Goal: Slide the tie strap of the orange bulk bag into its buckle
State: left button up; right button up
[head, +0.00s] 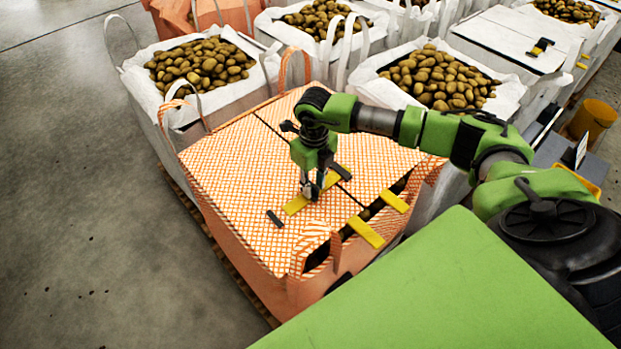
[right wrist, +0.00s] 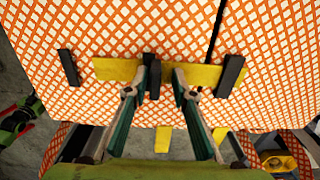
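The orange bulk bag (head: 236,178) has a checkered top with dark slits between its flaps. A yellow tie strap (right wrist: 112,69) lies flat across the top; it also shows in the head view (head: 296,205). Short black bars, which look like buckle parts, lie beside and across it: one at the left (right wrist: 68,67), one in the middle (right wrist: 151,68), one at the right (right wrist: 230,75). My right gripper (right wrist: 161,76) points down over the strap, its fingertips apart on either side of a gap; it also shows in the head view (head: 314,191). Whether the tips touch the strap is unclear.
Two more yellow straps (head: 365,232) (head: 394,201) hang at the bag's near right edge, over a dark opening. Open white bags of potatoes (head: 437,80) stand behind. A yellow bucket (head: 594,119) is at the right. The floor (head: 80,200) at left is clear.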

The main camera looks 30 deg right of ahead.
notch_tip(320, 180, up, 12)
dwell(0.7)
dwell(0.5)
